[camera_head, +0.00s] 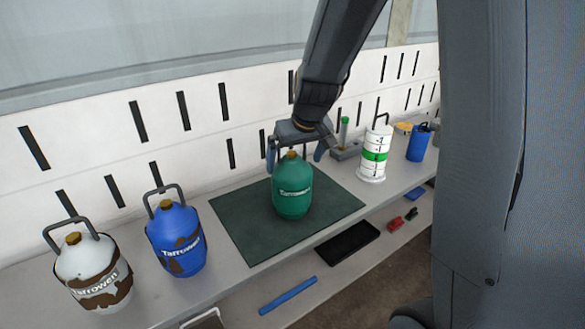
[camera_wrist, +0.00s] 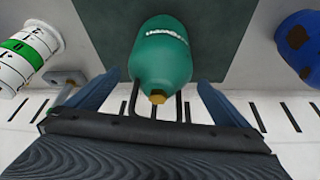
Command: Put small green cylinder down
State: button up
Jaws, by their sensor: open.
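The small green cylinder (camera_head: 292,190) stands upright on a dark green mat (camera_head: 250,236) on the bench. It has a brass-coloured cap. My gripper (camera_head: 296,160) is just above and behind the cylinder's top, with its fingers spread to either side. In the wrist view, the green cylinder (camera_wrist: 161,55) shows between and beyond the two open blue-grey fingers (camera_wrist: 165,92). Its handle shows near the cap, between the fingers. The fingers do not appear to press on anything.
A blue cylinder (camera_head: 175,238) and a white-brown cylinder (camera_head: 92,275) stand left of the mat. A slotted white wall (camera_head: 200,120) rises behind. A lower shelf holds small items.

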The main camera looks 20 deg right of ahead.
jog(key=v, duration=0.6)
jog(key=shift+s+r+b, duration=0.2)
jog(key=shift+b, duration=0.1)
jog(key=s+f+g, duration=0.1)
jog(key=s+f, duration=0.2)
jog(key=s, duration=0.3)
jog(key=s+f+m+g, duration=0.1)
jog(key=s+f+g, duration=0.1)
jog(key=s, duration=0.5)
jog(key=s+f+g, duration=0.1)
jog(key=s+f, duration=0.3)
jog(key=s, duration=0.3)
jog(key=shift+s+a+f+h, duration=0.25)
jog(key=shift+a+f+h, duration=0.05)
jog(key=shift+a+f, duration=0.1)
